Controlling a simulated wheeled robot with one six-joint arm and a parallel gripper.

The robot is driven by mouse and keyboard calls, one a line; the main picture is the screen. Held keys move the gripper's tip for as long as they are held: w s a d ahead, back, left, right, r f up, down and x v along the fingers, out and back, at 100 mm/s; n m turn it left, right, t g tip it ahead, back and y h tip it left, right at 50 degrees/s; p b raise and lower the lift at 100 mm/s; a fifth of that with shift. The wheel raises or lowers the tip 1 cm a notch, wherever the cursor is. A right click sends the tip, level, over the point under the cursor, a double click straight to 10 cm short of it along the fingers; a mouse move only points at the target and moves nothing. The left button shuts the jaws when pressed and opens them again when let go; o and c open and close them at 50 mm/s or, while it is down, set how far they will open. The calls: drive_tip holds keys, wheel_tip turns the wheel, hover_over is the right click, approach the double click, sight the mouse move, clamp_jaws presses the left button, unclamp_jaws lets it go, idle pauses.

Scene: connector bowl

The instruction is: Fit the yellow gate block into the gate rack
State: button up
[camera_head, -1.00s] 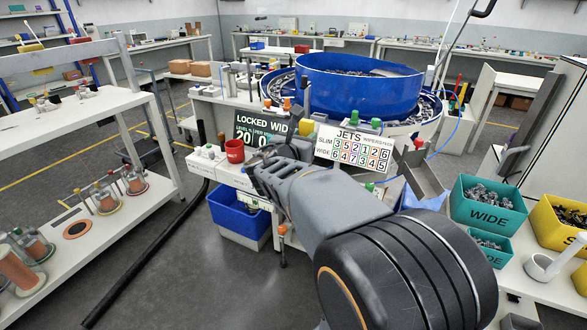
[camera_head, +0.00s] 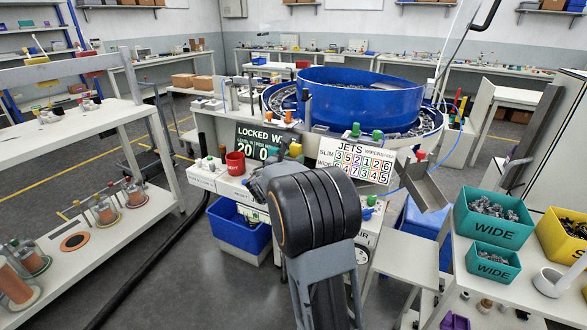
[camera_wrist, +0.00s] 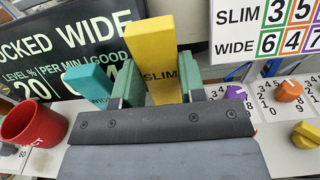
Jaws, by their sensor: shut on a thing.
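The yellow gate block (camera_wrist: 151,42), marked SLIM, stands between the two dark green fingers of my gripper (camera_wrist: 158,78) in the wrist view. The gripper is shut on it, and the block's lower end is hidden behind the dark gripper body. In the head view the yellow block (camera_head: 295,149) shows small in front of the control bench, just right of the dark LOCKED WIDE sign. A teal block (camera_wrist: 90,82), with lettering that seems to read WIDE, stands left of the left finger. I cannot make out the gate rack for certain; my gripper and arm cover that area.
A red mug (camera_wrist: 34,122) stands left of my gripper. Purple (camera_wrist: 236,92), orange (camera_wrist: 289,91) and yellow (camera_wrist: 306,134) knobs are at right. The LOCKED WIDE sign (camera_wrist: 70,45) and JETS board (camera_head: 355,160) stand close behind. The blue bowl feeder (camera_head: 360,95) is beyond.

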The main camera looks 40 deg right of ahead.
drive_tip(key=shift+f, duration=1.4)
drive_tip(key=shift+f+b, duration=0.2)
drive_tip(key=shift+b, duration=0.2)
drive_tip(key=o, duration=1)
drive_tip(key=shift+r, duration=0.1)
